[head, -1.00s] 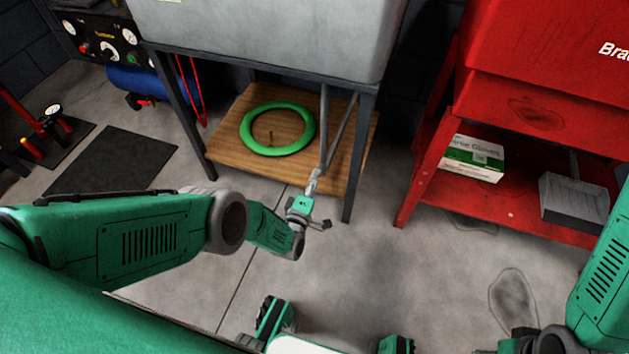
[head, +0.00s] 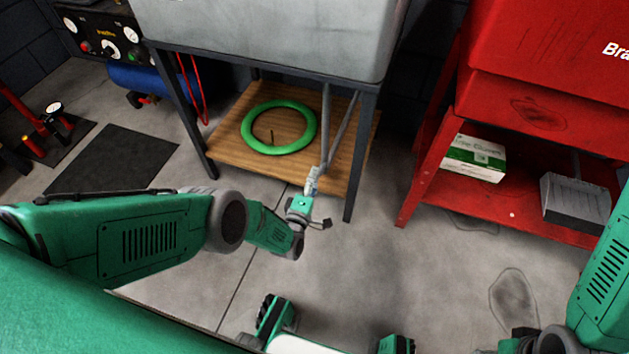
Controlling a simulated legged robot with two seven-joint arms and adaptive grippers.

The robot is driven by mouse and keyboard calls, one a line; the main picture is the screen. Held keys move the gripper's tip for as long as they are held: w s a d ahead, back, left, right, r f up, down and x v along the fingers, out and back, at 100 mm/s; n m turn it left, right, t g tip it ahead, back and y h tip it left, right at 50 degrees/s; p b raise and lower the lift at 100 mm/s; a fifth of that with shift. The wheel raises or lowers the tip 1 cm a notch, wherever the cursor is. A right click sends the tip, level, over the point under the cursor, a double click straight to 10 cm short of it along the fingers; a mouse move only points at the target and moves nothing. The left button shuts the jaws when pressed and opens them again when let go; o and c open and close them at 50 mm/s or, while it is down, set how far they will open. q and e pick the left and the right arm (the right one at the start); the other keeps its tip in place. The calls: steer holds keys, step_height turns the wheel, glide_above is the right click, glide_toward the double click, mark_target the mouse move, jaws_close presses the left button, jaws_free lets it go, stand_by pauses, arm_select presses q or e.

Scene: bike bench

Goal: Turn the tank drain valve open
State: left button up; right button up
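A grey tank (head: 285,45) stands on a dark metal frame at top centre. A thin grey pipe (head: 325,125) runs down below it, and a small pale fitting shows at its lower end. My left gripper (head: 312,184) is at that lower end, low in front of the wooden shelf. It overlaps the fitting in view, so I cannot tell whether it touches it or whether its fingers are open or shut. The valve's handle is too small to make out. My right arm comes in at the right edge; its gripper is out of view.
A green ring (head: 249,135) lies on the wooden shelf (head: 225,148). The frame's front leg (head: 350,190) stands just right of my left gripper. A red cabinet (head: 545,90) holds a glove box (head: 475,158) and a dustpan (head: 575,203). A blue cylinder (head: 125,77) is at far left.

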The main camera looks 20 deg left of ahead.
arm_select(q)
steer(key=s, duration=0.7)
steer(key=shift+s, duration=0.2)
steer(key=shift+a, duration=0.1)
stand_by(0.4)
steer(key=s+a+r+m+g, duration=0.4)
steer(key=s+r+m+g, duration=0.15)
steer(key=s, duration=0.45)
steer(key=s+a+r+m+g, duration=0.3)
steer(key=s+r+m+g, duration=0.25)
steer(key=s, duration=0.35)
steer(key=s+a+r+m+g, duration=0.45)
steer(key=s+m+g, duration=0.25)
steer(key=s, duration=0.3)
step_height(320, 180, up, 17)
steer(key=d+p, duration=0.1)
steer(key=p, duration=1.7)
steer(key=shift+w+t+y, duration=0.15)
steer(key=shift+t+y, duration=0.15)
